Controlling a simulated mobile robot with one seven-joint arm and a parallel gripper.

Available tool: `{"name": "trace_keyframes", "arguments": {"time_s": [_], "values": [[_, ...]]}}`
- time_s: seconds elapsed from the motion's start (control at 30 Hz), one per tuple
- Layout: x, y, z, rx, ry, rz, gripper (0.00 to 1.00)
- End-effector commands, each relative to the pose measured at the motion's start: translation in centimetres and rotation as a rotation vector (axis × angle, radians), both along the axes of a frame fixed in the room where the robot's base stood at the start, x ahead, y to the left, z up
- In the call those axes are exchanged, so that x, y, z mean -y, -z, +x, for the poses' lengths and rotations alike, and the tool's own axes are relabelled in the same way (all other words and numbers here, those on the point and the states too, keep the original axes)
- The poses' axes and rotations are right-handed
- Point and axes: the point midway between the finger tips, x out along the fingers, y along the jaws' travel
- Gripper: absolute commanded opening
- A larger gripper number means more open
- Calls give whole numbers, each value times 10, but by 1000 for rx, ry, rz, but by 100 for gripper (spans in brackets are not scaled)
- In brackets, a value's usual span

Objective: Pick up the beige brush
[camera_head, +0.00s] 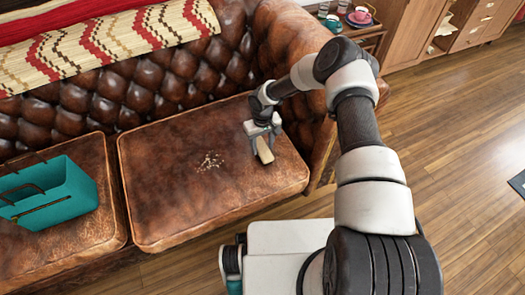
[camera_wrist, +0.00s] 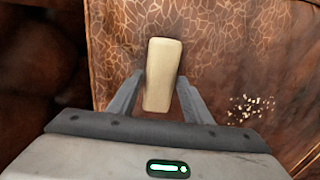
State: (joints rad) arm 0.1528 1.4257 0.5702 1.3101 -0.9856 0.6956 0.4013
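The beige brush (camera_head: 264,150) lies on the right seat cushion of the brown leather sofa, near the armrest. In the wrist view the brush (camera_wrist: 162,72) is an oblong beige block between the two fingers. My gripper (camera_head: 262,147) is lowered over the brush in the head view. In the wrist view my gripper (camera_wrist: 160,92) has its fingers apart, one on each side of the near part of the brush. A gap shows beside the right finger; the left finger is very close to the brush. The brush's underside is hidden.
Pale crumbs (camera_head: 210,161) lie on the cushion (camera_head: 160,200) left of the brush; they also show in the wrist view (camera_wrist: 250,108). A teal basket (camera_head: 60,190) stands on the left cushion. The tufted armrest (camera_head: 300,60) rises close by. A side table (camera_head: 362,40) holds cups.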

Motion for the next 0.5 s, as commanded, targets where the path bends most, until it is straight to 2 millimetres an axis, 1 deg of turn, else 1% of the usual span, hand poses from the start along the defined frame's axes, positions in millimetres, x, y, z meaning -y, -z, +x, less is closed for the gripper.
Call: {"name": "trace_keyframes", "arguments": {"time_s": [0.03,0.17,0.37,0.47,0.5], "values": [[0,0,0,0,0,0,36],[0,0,0,0,0,0,14],[0,-1,0,0,0,0,13],[0,-7,1,1,-1,-1,13],[0,-12,1,2,-2,0,13]]}}
